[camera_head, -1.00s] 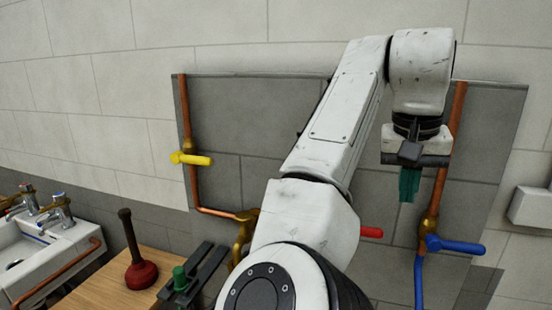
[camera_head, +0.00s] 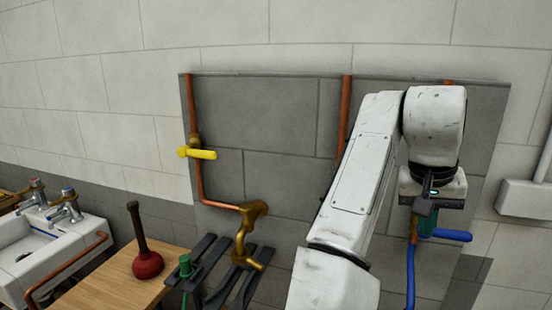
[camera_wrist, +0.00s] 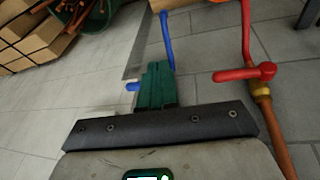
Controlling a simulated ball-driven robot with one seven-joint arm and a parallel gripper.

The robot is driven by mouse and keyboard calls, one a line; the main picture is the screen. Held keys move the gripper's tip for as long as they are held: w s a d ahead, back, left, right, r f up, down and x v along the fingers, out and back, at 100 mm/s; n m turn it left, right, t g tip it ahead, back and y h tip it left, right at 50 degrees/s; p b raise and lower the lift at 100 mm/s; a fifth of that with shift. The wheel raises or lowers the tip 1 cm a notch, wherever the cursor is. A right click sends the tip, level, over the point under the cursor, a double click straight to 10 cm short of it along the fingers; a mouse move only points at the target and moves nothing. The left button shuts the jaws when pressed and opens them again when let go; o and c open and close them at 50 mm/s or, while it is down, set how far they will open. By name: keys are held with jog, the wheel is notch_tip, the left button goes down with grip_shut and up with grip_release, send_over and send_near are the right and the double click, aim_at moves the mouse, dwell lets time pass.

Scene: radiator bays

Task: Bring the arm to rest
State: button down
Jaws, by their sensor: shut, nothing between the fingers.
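My arm is raised and bent in front of the grey wall panel (camera_head: 280,115) in the head view. My gripper (camera_head: 427,226) hangs at the right, pointing down, its green fingers together and empty. In the wrist view the shut fingers of my gripper (camera_wrist: 155,84) show at the middle. The blue valve handle (camera_head: 453,236) shows just behind and to the right of the fingers in the head view. Part of the blue handle (camera_wrist: 133,87) shows left of them in the wrist view. I cannot tell the gap between fingers and handle.
A yellow valve handle (camera_head: 199,153) sits on the left copper pipe. A red valve handle (camera_wrist: 246,73) shows right of my fingers. A plunger (camera_head: 147,260) stands on a wooden bench (camera_head: 115,292) by a sink (camera_head: 60,245). A white box (camera_head: 522,198) is on the right wall.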

jog(key=s+d+f+h, duration=0.1)
jog(key=s+d+f, duration=0.3)
jog(key=f, duration=0.4)
jog(key=s+d+f+n, duration=0.1)
jog(key=s+d+f, duration=0.25)
jog(key=f, duration=0.45)
jog(key=s+d+f+h, duration=0.1)
jog(key=s+d+f, duration=0.35)
jog(key=f, duration=0.45)
jog(key=s+a+f+n+y, duration=0.1)
jog(key=s+a+f, duration=0.2)
jog(key=s, duration=0.5)
jog(key=s+a+f+n+y, duration=0.1)
jog(key=s+a+f+y, duration=0.1)
jog(key=s+a+f, duration=0.2)
jog(key=s+a+f+n+g+y, duration=0.1)
jog(key=s+a+f, duration=0.3)
jog(key=s+f, duration=0.3)
jog(key=s, duration=0.5)
jog(key=shift+s+a+f+y, duration=0.15)
jog(key=shift+s+f+y, duration=0.1)
jog(key=shift+s+y, duration=0.1)
